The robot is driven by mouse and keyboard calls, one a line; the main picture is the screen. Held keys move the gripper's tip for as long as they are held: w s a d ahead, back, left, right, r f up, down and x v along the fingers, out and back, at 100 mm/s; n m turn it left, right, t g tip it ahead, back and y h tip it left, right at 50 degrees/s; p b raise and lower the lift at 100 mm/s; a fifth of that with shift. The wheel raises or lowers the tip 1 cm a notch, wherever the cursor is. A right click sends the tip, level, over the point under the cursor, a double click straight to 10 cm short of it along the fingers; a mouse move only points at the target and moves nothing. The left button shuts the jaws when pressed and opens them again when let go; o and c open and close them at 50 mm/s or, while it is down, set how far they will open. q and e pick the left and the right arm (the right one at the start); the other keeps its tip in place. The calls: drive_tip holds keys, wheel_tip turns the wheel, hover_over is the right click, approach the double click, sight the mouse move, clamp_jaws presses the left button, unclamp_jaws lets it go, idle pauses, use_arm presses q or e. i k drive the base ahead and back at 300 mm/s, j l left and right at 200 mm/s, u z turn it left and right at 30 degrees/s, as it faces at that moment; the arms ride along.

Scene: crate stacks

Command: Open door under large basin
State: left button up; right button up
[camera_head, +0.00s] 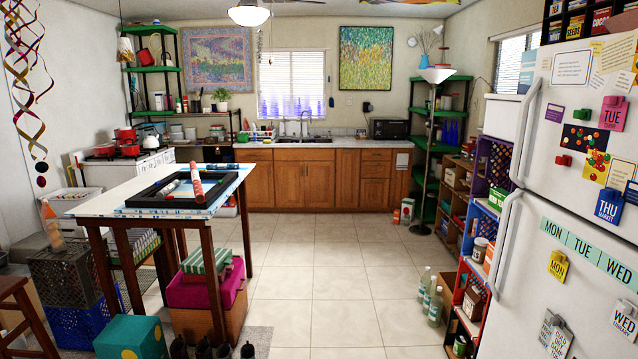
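The sink basin (304,140) is set into the counter along the far wall, below the window. It is small in the picture, and I cannot tell its bowls apart clearly. Under it are two brown wooden cabinet doors, a left one (289,184) and a right one (319,184). Both look shut and flush with the cabinet front. Neither of my grippers shows in the head view.
A high table (100,209) with a black tray stands at the left front, with boxes beneath. A white fridge (570,220) fills the right side. Bottles (434,305) stand on the floor by the right shelves. The tiled floor (318,270) between is clear up to the cabinets.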

sight(319, 174)
drive_tip(key=i, duration=3.25)
drive_tip(key=i+l, duration=0.1)
drive_tip(key=i, duration=3.15)
drive_tip(key=i+u, duration=0.1)
drive_tip(key=i, duration=1.55)
drive_tip(key=i+l, duration=0.2)
drive_tip(key=i, duration=1.4)
